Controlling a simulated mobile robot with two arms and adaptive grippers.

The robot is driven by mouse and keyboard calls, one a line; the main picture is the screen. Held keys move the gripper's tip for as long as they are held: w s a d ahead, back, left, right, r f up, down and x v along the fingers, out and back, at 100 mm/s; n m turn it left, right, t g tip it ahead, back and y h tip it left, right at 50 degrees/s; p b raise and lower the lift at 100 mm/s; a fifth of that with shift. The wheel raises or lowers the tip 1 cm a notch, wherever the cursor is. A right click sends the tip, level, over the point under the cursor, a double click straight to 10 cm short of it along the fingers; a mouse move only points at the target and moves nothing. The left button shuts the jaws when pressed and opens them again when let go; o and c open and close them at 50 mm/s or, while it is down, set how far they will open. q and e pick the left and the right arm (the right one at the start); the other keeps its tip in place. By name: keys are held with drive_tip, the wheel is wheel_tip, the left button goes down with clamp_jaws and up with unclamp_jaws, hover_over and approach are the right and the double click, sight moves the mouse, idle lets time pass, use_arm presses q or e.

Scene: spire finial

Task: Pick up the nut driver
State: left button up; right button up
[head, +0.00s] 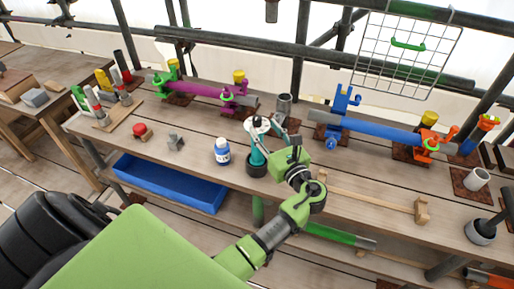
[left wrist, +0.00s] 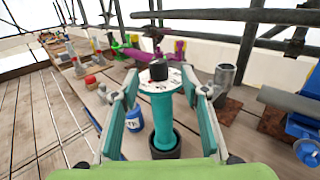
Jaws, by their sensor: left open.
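A teal upright tool, which looks like the nut driver (head: 257,157), stands in a dark round cup (head: 256,170) on the wooden bench. In the left wrist view the nut driver (left wrist: 162,118) has a teal shaft, a pale round flange and a black top, and its foot is in the dark cup (left wrist: 166,151). My left gripper (head: 270,134) is open above and around it. In the left wrist view the fingers of my left gripper (left wrist: 170,98) are on either side of the tool, with gaps showing. My right gripper is not in view.
A grey metal cup (head: 284,104) is behind. A purple pipe (head: 198,89) and a blue pipe (head: 370,129) lie along the back. A wooden mallet (head: 420,211) lies to the right.

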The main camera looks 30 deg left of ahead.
sight(259, 122)
use_arm(q)
drive_tip(key=b+x, duration=0.2)
drive_tip(key=x, duration=0.3)
drive_tip(key=shift+a+f, duration=0.1)
drive_tip(key=shift+a, duration=0.05)
drive_tip(key=shift+w+a, duration=0.1)
drive_tip(key=shift+a, duration=0.05)
clamp_jaws()
drive_tip(key=shift+r, duration=0.3)
